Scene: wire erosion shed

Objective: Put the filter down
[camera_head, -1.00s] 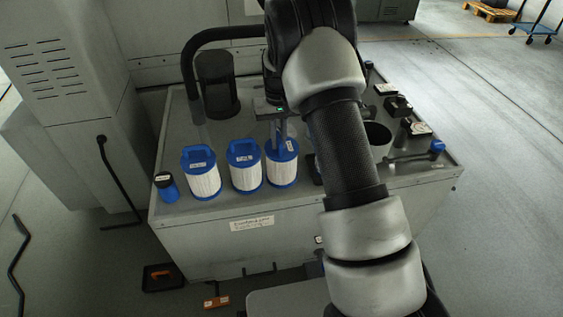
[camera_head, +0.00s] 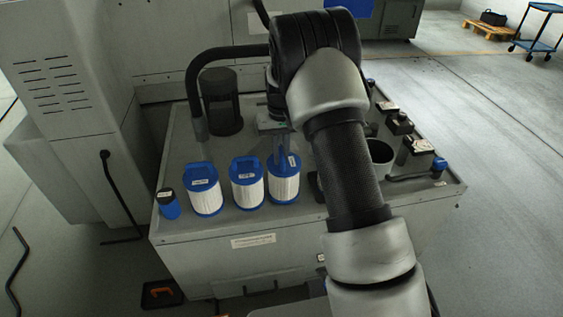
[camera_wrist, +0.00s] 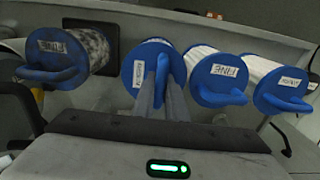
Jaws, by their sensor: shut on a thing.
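A white pleated filter with a blue cap (camera_head: 284,189) is upright at the right end of a row of three on the grey bench top (camera_head: 240,222). My gripper (camera_head: 281,157) reaches down from above and is shut on this filter's blue handle. The wrist view shows the fingers (camera_wrist: 160,95) close together at the handle, over the filter's blue cap (camera_wrist: 140,60). The filter's base looks level with its neighbours, but I cannot tell whether it bears fully on the bench. The cap's label is too small to read.
Two similar filters (camera_head: 247,190) (camera_head: 206,197) stand to its left, with a small blue-and-black container (camera_head: 168,205) beyond. A soiled filter (camera_wrist: 90,48) shows in the wrist view. A black cylinder (camera_head: 222,105) and hose (camera_head: 194,85) stand behind; a dark cup (camera_head: 380,155) is right.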

